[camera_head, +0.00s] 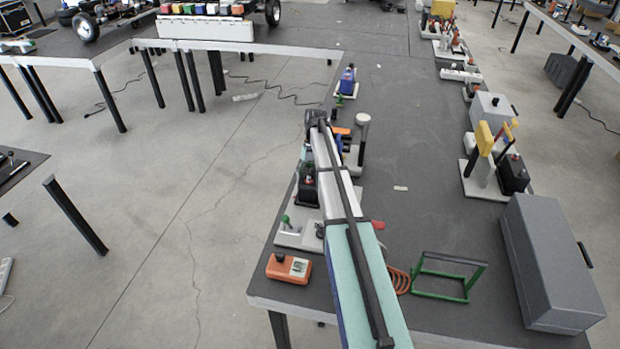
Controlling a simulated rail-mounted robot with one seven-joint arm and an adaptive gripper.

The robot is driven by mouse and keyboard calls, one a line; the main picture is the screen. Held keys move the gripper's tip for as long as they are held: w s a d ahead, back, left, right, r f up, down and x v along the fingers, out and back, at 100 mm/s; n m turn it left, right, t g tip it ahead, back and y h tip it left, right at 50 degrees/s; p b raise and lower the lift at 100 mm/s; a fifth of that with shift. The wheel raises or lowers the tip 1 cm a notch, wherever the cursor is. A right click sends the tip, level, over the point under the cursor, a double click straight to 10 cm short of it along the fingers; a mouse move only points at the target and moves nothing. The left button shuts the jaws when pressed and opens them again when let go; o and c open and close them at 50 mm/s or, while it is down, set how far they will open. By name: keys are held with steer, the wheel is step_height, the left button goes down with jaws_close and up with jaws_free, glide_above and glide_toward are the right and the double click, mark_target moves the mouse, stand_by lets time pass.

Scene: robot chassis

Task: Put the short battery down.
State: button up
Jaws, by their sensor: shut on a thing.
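My arm reaches up the middle of the head view over the left part of the dark table (400,150) and ends in a dark joint. My gripper's fingers do not show; the arm hides what lies under and behind it. I cannot make out the short battery for certain. A black box with a red top (307,188) stands partly hidden just left of the arm. A similar black box with a red top (513,175) stands on a pale base at the right.
A blue device (347,82) sits beyond the arm's end. An orange box (289,268) lies near the front left edge, a green frame (447,277) at the front. A grey case (550,262) lines the right edge.

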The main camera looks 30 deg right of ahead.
steer(key=o, duration=1.8)
steer(key=b+v, duration=0.1)
steer(key=v, duration=0.9)
steer(key=shift+r, duration=0.45)
steer(key=shift+w+d+r+p, duration=0.2)
steer(key=shift+r+p, duration=0.4)
steer(key=shift+p, duration=0.1)
